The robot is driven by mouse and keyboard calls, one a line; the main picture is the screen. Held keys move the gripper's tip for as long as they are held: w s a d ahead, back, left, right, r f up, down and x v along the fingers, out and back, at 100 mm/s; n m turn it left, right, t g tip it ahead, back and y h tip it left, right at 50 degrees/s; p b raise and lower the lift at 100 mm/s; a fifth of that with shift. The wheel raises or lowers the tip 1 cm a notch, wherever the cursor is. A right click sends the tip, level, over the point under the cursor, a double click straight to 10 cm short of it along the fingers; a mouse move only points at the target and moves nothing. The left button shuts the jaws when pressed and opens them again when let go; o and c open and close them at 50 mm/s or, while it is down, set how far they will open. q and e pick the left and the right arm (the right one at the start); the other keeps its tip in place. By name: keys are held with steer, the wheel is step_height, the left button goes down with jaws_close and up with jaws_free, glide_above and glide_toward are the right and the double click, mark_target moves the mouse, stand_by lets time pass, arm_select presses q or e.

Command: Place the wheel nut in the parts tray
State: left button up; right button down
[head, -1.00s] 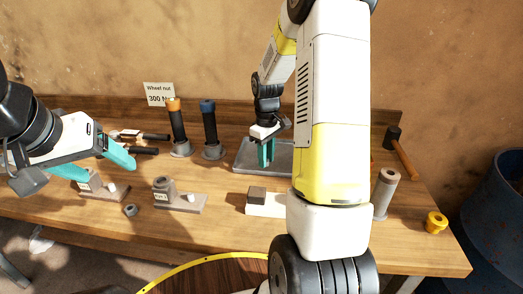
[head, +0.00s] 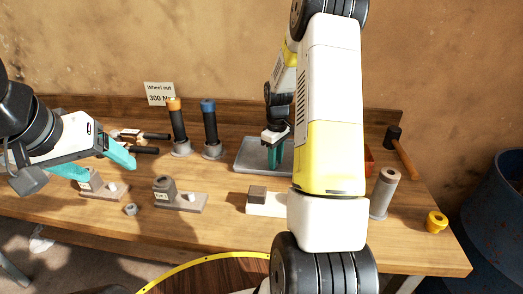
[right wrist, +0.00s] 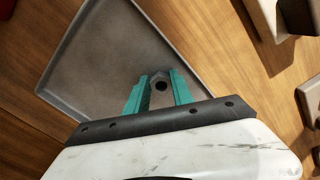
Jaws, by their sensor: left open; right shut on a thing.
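The grey parts tray (head: 251,154) lies at the back middle of the workbench, partly hidden by my right arm. It also shows in the right wrist view (right wrist: 100,50). My right gripper (head: 275,166) points down over the tray. In the right wrist view it is shut on a dark hex wheel nut (right wrist: 161,85), held between the teal fingertips over the tray's area. I cannot tell whether the nut touches the tray floor. My left gripper (head: 104,164) is open and empty at the left, above the bench. Another nut (head: 130,209) lies on the bench near the front left.
Two grey blocks with posts, one at the middle left (head: 180,199), stand along the front. Orange-topped (head: 178,128) and blue-topped (head: 210,128) tools stand upright left of the tray. A white block (head: 266,205) lies in front of it. A hammer (head: 402,150) is at right.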

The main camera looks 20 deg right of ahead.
steer(key=c, duration=1.1)
jaws_free()
steer(key=shift+f, duration=0.1)
steer(key=s+a+r+m+t, duration=0.1)
steer(key=s+a+r, duration=0.1)
steer(key=r, duration=0.8)
steer(key=s+a+r+t, duration=0.1)
steer(key=s+a+r, duration=0.15)
steer(key=r, duration=0.65)
steer(key=s+a+r+m+t+y, duration=0.1)
steer(key=s+a, duration=0.4)
steer(key=s, duration=0.5)
steer(key=s+a+r+m+t+y, duration=0.1)
steer(key=s+a+r+m+t, duration=0.2)
steer(key=s, duration=0.6)
step_height(320, 180, up, 2)
steer(key=shift+s+a+r+m, duration=0.2)
steer(key=shift+s+a+m, duration=0.2)
steer(key=shift+a+m, duration=0.35)
steer(key=shift+a, duration=0.1)
